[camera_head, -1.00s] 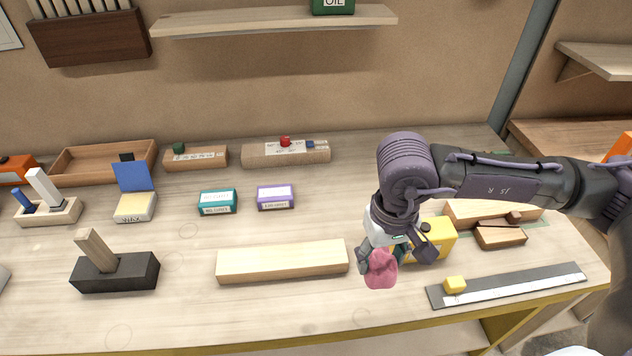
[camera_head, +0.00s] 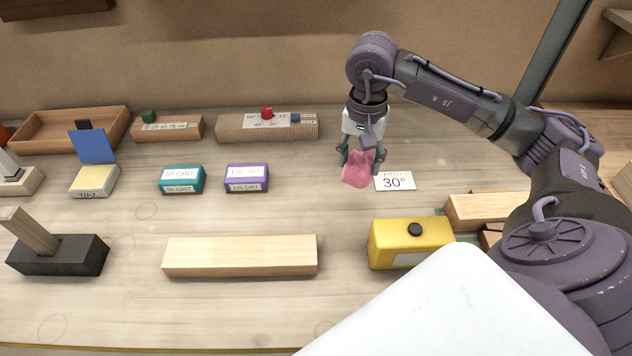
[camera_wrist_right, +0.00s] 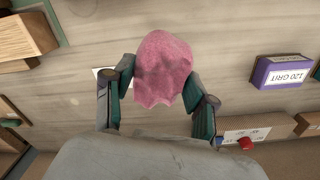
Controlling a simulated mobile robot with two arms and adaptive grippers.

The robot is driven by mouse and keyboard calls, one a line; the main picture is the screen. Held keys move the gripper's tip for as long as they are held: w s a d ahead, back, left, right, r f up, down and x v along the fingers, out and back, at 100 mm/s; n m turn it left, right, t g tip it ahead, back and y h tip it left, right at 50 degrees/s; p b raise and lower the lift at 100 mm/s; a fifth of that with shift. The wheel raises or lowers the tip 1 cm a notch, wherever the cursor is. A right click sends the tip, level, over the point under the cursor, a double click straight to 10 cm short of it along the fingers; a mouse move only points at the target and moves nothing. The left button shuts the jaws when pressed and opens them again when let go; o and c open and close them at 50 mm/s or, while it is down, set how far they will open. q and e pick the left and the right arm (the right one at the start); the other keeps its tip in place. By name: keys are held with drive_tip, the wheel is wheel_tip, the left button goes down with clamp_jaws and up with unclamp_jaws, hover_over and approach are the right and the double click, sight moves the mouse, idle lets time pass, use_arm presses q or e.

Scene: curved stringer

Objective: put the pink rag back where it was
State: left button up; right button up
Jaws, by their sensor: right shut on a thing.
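The pink rag (camera_head: 357,170) is crumpled and held between the fingers of my right gripper (camera_head: 358,153) at the back middle of the bench, beside the white 30° card. In the right wrist view the rag (camera_wrist_right: 163,70) fills the space between the two fingers of the right gripper (camera_wrist_right: 160,88). I cannot tell for sure whether the rag touches the bench top. My left gripper is not in view.
The white 30° card (camera_head: 395,181) lies just right of the rag. A yellow box (camera_head: 408,243) stands in front, a purple grit block (camera_head: 247,178) to the left, and a long ridged wooden block (camera_head: 240,128) behind left. A pale wooden bar (camera_head: 240,256) lies front left. Bench around the rag's left is clear.

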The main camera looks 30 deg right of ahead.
drive_tip(key=w+a+f+p, duration=0.1)
drive_tip(key=w+f, duration=0.1)
drive_tip(key=w, duration=0.1)
drive_tip(key=w+a+f+p, duration=0.1)
drive_tip(key=w+f, duration=0.1)
drive_tip(key=w, duration=0.2)
drive_tip(key=w+f+p, duration=0.1)
drive_tip(key=w+f, duration=0.1)
drive_tip(key=w, duration=0.1)
drive_tip(key=shift+w+a+f, duration=0.2)
drive_tip(key=shift+w+a, duration=0.1)
drive_tip(key=shift+a, duration=0.1)
drive_tip(key=shift+w+f, duration=0.2)
drive_tip(key=shift+f, duration=0.3)
wheel_tip(320, 180, down, 3)
drive_tip(key=shift+s+f+p, duration=0.1)
drive_tip(key=shift+p, duration=0.7)
drive_tip(key=shift+f, duration=0.1)
drive_tip(key=shift+f+b, duration=0.15)
drive_tip(key=shift+b, duration=0.15)
drive_tip(key=o, duration=1)
